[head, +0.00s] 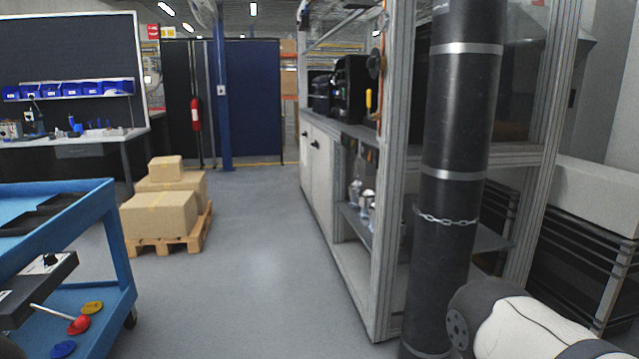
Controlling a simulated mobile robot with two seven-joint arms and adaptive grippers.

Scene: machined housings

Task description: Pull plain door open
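Pale cabinet doors (318,165) show under the long workbench right of centre, seen at a steep angle. Two small dark handles sit near their upper edges, a farther handle (304,133) and a nearer handle (315,143). The doors look shut. I cannot tell from here which one is the plain door. Neither gripper is in view. A white and dark grey link of my own arm shows at the bottom right, far from the doors.
A tall black cylinder (462,120) with a chain stands close on the right, before the bench frame (391,180). A blue cart (120,250) is at left. Boxes (160,215) on a pallet (185,240) stand beyond it. The grey floor (260,270) between is clear.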

